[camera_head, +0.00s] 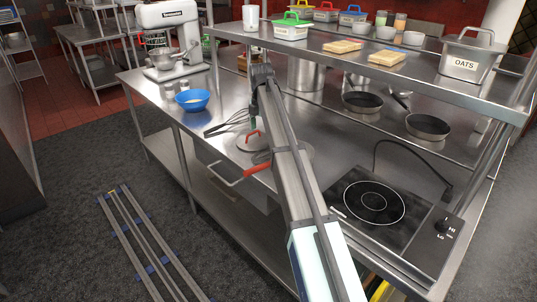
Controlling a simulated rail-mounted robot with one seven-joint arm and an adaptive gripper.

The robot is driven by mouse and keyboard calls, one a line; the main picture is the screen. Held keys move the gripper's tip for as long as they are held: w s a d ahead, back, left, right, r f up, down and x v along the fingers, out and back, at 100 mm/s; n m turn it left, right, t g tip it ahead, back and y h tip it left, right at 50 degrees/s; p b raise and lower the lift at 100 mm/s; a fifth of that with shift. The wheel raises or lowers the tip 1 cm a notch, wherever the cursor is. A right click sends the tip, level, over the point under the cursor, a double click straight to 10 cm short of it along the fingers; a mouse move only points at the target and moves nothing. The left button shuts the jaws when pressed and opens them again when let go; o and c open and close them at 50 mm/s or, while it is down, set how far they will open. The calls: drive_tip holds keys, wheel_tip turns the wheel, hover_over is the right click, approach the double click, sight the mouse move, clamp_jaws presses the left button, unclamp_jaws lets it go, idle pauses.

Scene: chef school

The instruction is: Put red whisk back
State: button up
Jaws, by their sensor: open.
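A silver lid with a red grip (252,143) lies in front of the whisk. A red handle (258,168) sticks out near the counter's front edge, partly hidden by my arm; what it belongs to is unclear.
A blue bowl (192,100) and a stand mixer (165,40) are at the left. An induction hob (374,202) is front right, with pans (428,126) behind it. A raised shelf (420,65) with food containers overhangs the back.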

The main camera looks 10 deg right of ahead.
sight(262, 151)
wheel_tip(262, 151, down, 7)
drive_tip(key=shift+r+p, duration=0.2)
drive_tip(key=shift+p, duration=0.45)
drive_tip(key=shift+s+f+p, duration=0.15)
drive_tip(key=shift+f+p, duration=0.35)
drive_tip(key=shift+f, duration=0.8)
drive_tip(key=shift+s+f+p, duration=0.1)
drive_tip(key=shift+f+p, duration=0.4)
drive_tip(key=shift+f, duration=0.8)
drive_tip(key=c, duration=1.4)
drive_tip(key=shift+r, duration=0.1)
